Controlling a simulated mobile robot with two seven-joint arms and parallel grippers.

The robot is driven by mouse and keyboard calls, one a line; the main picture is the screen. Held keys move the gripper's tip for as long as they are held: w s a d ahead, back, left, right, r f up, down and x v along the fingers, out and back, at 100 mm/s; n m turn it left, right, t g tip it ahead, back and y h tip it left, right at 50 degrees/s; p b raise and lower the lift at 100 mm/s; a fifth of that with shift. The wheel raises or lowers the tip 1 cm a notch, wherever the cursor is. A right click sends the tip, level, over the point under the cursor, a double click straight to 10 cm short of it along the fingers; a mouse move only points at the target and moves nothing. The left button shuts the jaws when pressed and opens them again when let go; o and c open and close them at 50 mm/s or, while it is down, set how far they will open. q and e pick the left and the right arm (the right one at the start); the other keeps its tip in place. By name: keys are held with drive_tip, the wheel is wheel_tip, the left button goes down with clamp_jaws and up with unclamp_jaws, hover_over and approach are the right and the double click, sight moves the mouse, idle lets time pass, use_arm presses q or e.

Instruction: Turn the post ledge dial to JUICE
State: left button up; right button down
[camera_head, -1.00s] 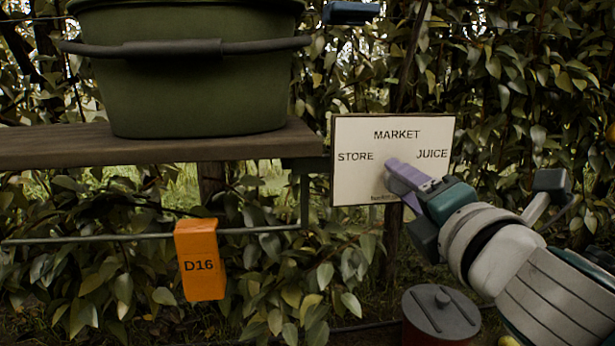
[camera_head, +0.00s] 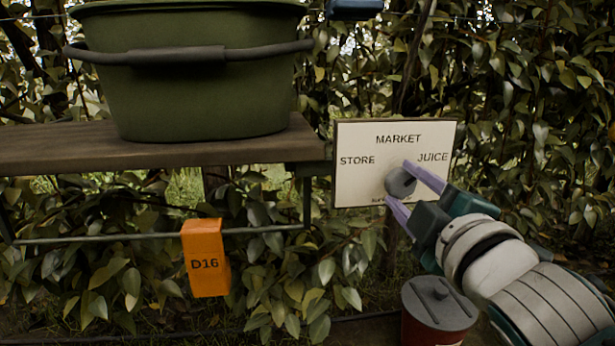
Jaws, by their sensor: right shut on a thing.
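The dial (camera_head: 399,184) is a round grey knob low in the middle of a cream sign board (camera_head: 358,186). The board reads MARKET at the top, STORE on the left and JUICE on the right; small lettering at the bottom is partly covered. My right gripper (camera_head: 398,182) reaches in from the lower right. Its two lilac fingers lie on either side of the knob, one at its upper right and one at its lower left, shut on it. I cannot tell which word the dial points to. My left gripper is out of view.
A green tub (camera_head: 200,95) with a dark handle stands on a wooden shelf (camera_head: 60,150) at the left. An orange D16 tag (camera_head: 204,280) hangs from the rail below. A lidded red can (camera_head: 437,312) stands below my right gripper. Leafy hedge fills the background.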

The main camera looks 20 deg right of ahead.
drive_tip(key=shift+m+p, duration=0.3)
drive_tip(key=shift+m, duration=0.5)
drive_tip(key=shift+c, duration=1.5)
unclamp_jaws()
